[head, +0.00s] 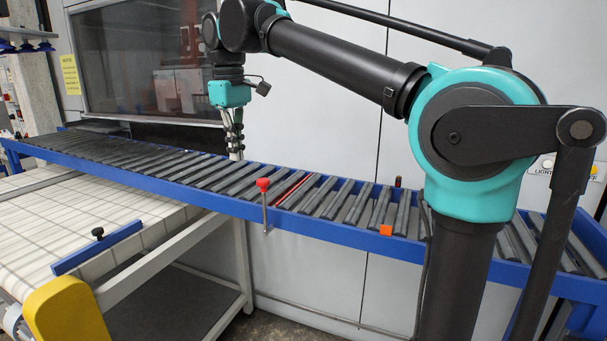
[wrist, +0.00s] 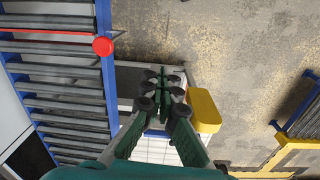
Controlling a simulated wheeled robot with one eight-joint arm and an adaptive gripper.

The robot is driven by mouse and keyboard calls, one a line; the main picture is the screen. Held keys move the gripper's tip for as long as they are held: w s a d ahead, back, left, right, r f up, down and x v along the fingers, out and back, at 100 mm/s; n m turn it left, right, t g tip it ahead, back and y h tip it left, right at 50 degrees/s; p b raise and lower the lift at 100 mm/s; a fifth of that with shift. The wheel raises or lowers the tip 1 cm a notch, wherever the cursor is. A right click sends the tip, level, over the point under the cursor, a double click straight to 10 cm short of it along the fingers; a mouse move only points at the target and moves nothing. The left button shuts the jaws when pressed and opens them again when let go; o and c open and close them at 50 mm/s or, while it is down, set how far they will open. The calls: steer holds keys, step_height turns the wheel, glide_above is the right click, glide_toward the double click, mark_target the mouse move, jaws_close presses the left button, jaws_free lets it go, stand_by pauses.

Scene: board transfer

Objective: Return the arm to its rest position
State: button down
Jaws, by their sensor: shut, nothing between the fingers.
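My gripper (head: 236,153) hangs below the teal wrist at the end of my raised arm. In the head view it points down, its fingertips overlapping the far side of the roller conveyor (head: 340,237). I cannot tell its exact height above the rollers. In the wrist view the fingers of my gripper (wrist: 160,88) come together, and nothing is held between them. The conveyor's rollers and blue rail show at the left of the wrist view (wrist: 108,75).
A red-knobbed post (head: 263,185) rises from the conveyor's near rail. A white tiled table (head: 60,235) with a blue bar (head: 75,262) and a yellow end cover (head: 66,310) stands at the front left. A wall with a dark window (head: 140,60) is behind the conveyor. Bare floor (wrist: 230,50) shows in the wrist view.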

steer(key=w+d+f+m, duration=0.1)
steer(key=d+f+m, duration=0.1)
steer(key=d+f, duration=0.4)
steer(key=w+d+f+m+t, duration=0.1)
steer(key=w+d+f+m, duration=0.1)
steer(key=d+f, duration=0.4)
steer(key=w+d+f+m, duration=0.1)
steer(key=d+f, duration=0.4)
steer(key=f, duration=0.5)
steer(key=shift+w+d+m+t+y, duration=0.3)
steer(key=shift+w+d+m+y, duration=0.1)
steer(key=shift+w, duration=0.2)
steer(key=s+d+f+m+t, duration=0.1)
steer(key=s+d+f+m, duration=0.2)
steer(key=s+d+f, duration=0.4)
steer(key=s+d+f+m+t, duration=0.1)
steer(key=s+d+f+m, duration=0.2)
steer(key=s+d+f, duration=0.4)
step_height(320, 180, down, 8)
steer(key=d, duration=0.2)
steer(key=shift+s+d+r+h, duration=0.15)
steer(key=shift+d+r+h, duration=0.1)
steer(key=shift+d+h, duration=0.1)
